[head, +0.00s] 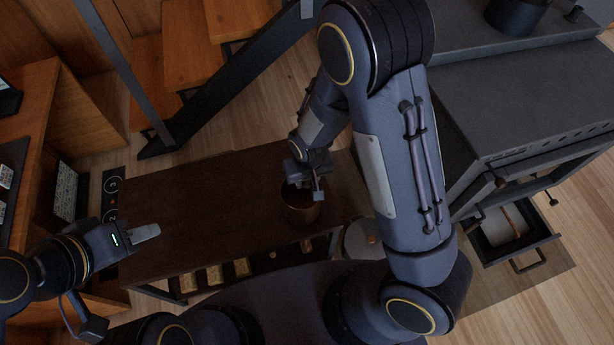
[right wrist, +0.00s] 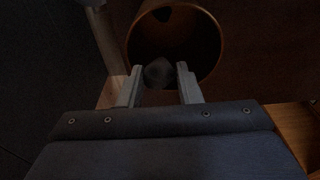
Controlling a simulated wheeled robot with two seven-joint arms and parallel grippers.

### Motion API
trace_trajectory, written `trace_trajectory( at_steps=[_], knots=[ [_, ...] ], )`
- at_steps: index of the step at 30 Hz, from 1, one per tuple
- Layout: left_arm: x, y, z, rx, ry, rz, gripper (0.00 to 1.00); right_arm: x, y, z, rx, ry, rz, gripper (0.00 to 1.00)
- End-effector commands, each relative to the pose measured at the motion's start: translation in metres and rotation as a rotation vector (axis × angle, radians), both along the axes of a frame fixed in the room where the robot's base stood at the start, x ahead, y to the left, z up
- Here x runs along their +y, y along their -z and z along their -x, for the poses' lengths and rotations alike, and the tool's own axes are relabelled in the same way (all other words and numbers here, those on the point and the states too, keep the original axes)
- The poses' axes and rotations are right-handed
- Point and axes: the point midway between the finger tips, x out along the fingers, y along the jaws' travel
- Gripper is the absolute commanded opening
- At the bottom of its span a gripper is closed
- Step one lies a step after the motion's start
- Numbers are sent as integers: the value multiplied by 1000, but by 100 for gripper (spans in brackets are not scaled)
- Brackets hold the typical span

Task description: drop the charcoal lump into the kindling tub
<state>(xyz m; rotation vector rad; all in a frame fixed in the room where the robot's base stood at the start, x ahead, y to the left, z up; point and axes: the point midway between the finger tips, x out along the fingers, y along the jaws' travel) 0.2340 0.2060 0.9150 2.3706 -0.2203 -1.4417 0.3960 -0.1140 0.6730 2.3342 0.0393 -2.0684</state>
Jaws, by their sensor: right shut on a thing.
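The kindling tub (head: 300,213) is a round brown vessel on the dark table in the head view. In the right wrist view the tub (right wrist: 211,48) shows its open mouth and dark inside. My right gripper (head: 317,190) is at the tub's mouth. In the right wrist view its fingers (right wrist: 160,84) are shut on a dark charcoal lump (right wrist: 158,72), seen against the near part of the opening. I cannot tell how high the lump is relative to the rim. My left gripper (head: 146,232) is over the table's left end, seen side-on, so its opening is unclear.
The dark brown table (head: 200,205) is mostly bare left of the tub. A grey stove (head: 520,95) with an open drawer (head: 503,232) stands at right. A dark slanted metal beam (head: 225,88) and wooden steps (head: 190,45) are behind the table.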

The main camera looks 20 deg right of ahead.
Motion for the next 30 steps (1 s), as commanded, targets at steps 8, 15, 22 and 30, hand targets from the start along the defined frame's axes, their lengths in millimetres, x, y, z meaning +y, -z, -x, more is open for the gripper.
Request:
trace_trajectory(
  at_steps=[8,15,22,30],
  knots=[
    [0,10,0,0,0,0,36,0,12,0,0,0,0,10],
    [0,9,0,0,0,0,36,0,12,0,0,0,0,45],
    [0,9,0,0,0,0,36,0,12,0,0,0,0,56],
    [0,6,0,0,0,0,36,0,-3,1,-2,0,-1,56]
  ],
)
